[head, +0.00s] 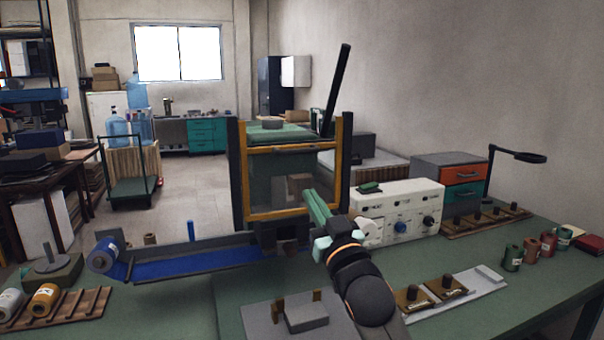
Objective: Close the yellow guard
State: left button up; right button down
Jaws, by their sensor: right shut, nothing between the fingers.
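The yellow guard (275,213) is a see-through panel in a yellow frame on the front of a machine (236,180) with dark uprights, in the middle of the head view. Its lower bar sits above a dark gap at the machine's base. My right gripper (310,196) reaches up from the lower right, with its green fingers together and empty. The fingers overlap the guard's lower right part in the picture; I cannot tell whether they touch it. My left gripper is out of view.
A blue conveyor strip (190,268) runs left from the machine. A white control box (400,212) with knobs stands at right. A grey plate with a block (306,316) lies in front. A dark lever (338,85) rises above the machine. Coloured spools (530,250) stand at far right.

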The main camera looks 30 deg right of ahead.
notch_tip(320, 180, up, 7)
jog(key=d+t, duration=0.1)
jog(key=t, duration=0.1)
jog(key=d+p+x, duration=0.1)
jog(key=p+x, duration=0.2)
jog(key=x, duration=0.6)
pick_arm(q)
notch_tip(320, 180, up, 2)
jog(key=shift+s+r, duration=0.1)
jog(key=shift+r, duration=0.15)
pick_arm(e)
jog(key=f, duration=0.3)
jog(key=shift+w+f+h, duration=0.3)
jog(key=shift+f+h, duration=0.05)
jog(key=shift+h, duration=0.05)
pick_arm(q)
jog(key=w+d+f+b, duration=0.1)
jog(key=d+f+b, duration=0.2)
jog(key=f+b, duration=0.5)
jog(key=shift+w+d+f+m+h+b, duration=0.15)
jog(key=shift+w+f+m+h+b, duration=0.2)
jog(key=shift+b, duration=1.85)
pick_arm(e)
notch_tip(320, 180, down, 20)
jog(key=shift+m, duration=0.3)
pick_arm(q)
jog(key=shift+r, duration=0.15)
